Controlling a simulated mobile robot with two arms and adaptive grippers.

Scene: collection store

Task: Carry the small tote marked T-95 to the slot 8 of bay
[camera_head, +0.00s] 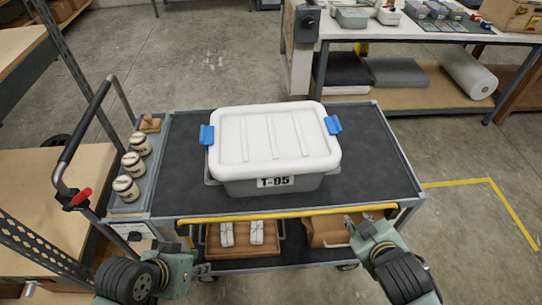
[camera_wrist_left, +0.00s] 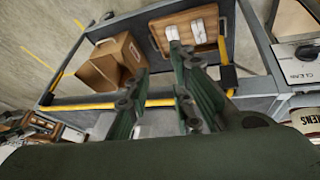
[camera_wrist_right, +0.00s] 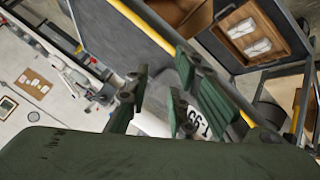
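The small tote marked T-95 (camera_head: 276,150) sits upright on the cart's dark top in the head view. It has a grey body, a white lid, blue side latches and a front label; part of the label also shows in the right wrist view (camera_wrist_right: 196,124). My left gripper (camera_head: 188,246) is open and empty at the cart's front left, below and apart from the tote; it also shows in the left wrist view (camera_wrist_left: 160,66). My right gripper (camera_head: 356,224) is open and empty near the cart's front right, also apart from the tote. No slot marked 8 is visible.
The cart (camera_head: 185,180) has a yellow front bar (camera_head: 290,212), a lower shelf with a wooden tray (camera_head: 240,240) and a box, and jars (camera_head: 133,165) on its left side. Shelving stands at left. A workbench (camera_head: 390,30) stands behind. Floor at right is clear.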

